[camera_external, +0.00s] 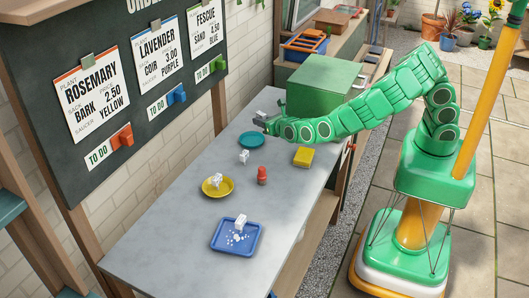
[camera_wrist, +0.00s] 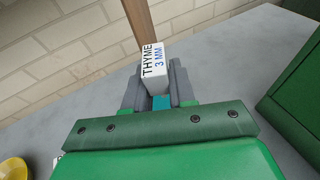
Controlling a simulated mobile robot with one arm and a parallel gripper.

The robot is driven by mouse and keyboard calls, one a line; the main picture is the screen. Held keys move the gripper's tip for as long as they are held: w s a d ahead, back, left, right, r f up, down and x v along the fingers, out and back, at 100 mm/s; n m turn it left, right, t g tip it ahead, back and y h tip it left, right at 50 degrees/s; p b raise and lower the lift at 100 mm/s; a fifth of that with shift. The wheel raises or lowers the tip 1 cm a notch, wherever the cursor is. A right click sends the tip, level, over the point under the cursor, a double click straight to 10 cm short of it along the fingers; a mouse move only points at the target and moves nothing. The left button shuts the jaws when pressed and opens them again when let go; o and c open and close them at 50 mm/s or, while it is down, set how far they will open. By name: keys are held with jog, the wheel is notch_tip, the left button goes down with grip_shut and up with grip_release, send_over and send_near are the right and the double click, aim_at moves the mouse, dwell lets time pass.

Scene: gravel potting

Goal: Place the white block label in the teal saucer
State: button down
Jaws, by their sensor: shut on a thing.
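My gripper (camera_external: 266,121) is shut on a white block label (camera_wrist: 154,66), which reads "THYME 3 MM" in the wrist view. The block stands up between the two grey fingertips (camera_wrist: 160,86). In the external view the held block is small and partly hidden by the fingers. The teal saucer (camera_external: 251,140) lies on the grey table, just below and in front of my gripper in the picture. A patch of teal (camera_wrist: 161,103) shows between the fingers in the wrist view. I cannot tell the exact height of the block above the saucer.
Another white block (camera_external: 243,157) stands near the saucer. A yellow saucer (camera_external: 229,192) and a blue tray (camera_external: 222,246) hold white pieces.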

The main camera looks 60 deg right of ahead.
send_over(252, 141)
jog(key=shift+s+f, duration=0.1)
jog(key=shift+f, duration=3.75)
jog(key=shift+f, duration=0.1)
jog(key=c, duration=0.9)
grip_release()
jog(key=shift+c, duration=0.2)
jog(key=shift+s+a+r, duration=0.15)
jog(key=shift+r, duration=0.05)
jog(key=shift+v, duration=5.8)
